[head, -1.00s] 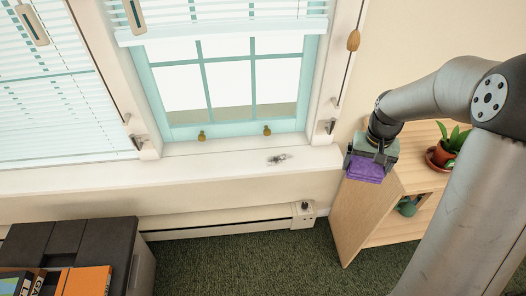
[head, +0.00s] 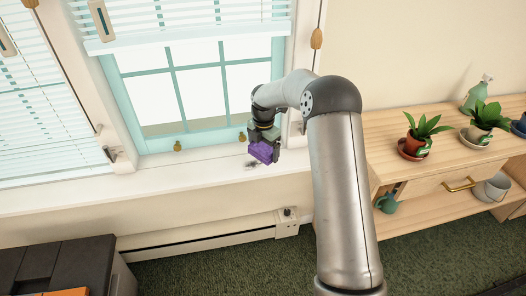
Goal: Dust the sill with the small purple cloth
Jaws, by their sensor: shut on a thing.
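The small purple cloth (head: 262,152) is folded and held in my gripper (head: 265,144), which is shut on it. The gripper is over the white window sill (head: 140,182), towards its right part. A grey smudge of dust (head: 251,166) shows on the sill just below and left of the cloth, partly hidden by it. I cannot tell whether the cloth touches the sill.
A wooden shelf unit (head: 398,135) stands to the right with potted plants (head: 424,132), a green spray bottle (head: 478,92) and a mug (head: 388,202). Brass knobs (head: 178,146) sit on the window's lower frame. A dark cabinet (head: 60,262) is at lower left. The sill's left part is clear.

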